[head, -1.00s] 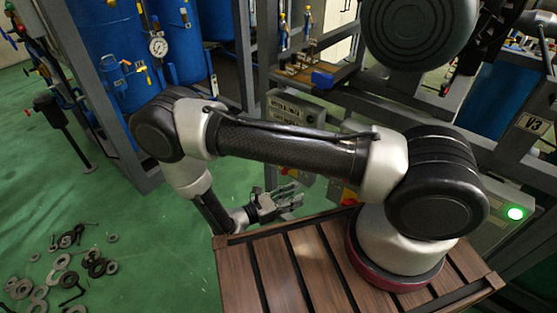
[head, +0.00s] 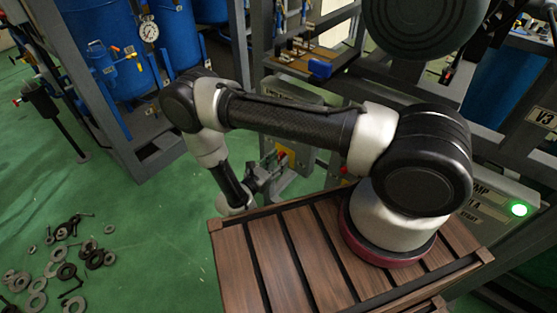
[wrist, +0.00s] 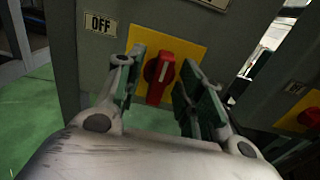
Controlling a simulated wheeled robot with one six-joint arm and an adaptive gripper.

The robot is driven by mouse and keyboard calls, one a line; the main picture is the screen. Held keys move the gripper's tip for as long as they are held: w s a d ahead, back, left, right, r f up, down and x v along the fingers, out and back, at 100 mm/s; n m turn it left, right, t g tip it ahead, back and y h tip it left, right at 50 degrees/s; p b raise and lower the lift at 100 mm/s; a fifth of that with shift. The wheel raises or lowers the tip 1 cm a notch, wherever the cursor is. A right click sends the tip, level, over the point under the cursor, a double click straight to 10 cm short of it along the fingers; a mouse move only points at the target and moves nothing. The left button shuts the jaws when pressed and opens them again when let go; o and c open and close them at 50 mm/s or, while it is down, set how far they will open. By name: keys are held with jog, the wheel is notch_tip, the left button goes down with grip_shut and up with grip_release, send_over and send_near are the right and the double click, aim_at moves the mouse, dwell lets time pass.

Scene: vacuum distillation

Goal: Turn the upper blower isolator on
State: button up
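The isolator's red rotary handle (wrist: 160,78) sits on a yellow plate (wrist: 192,52) on a grey box, with an OFF label (wrist: 100,24) to its upper left. The handle stands nearly upright, with a white mark on it. My gripper (wrist: 164,66) is open, one finger on each side of the handle, with a visible gap to the right finger. Whether the left finger touches the handle I cannot tell. In the head view my gripper (head: 268,172) is in front of the box, and the red handle (head: 283,156) shows just beyond it.
A second red handle (wrist: 309,118) on a yellow plate is at the right of the wrist view. A wooden slatted deck (head: 275,250) is under my arm. Blue tanks (head: 105,45) in a grey frame stand at the left. Loose washers and bolts (head: 70,255) lie on the green floor.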

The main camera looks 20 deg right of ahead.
jog(key=shift+w+d, duration=0.15)
jog(key=shift+d, duration=0.1)
jog(key=shift+c, duration=0.3)
grip_shut()
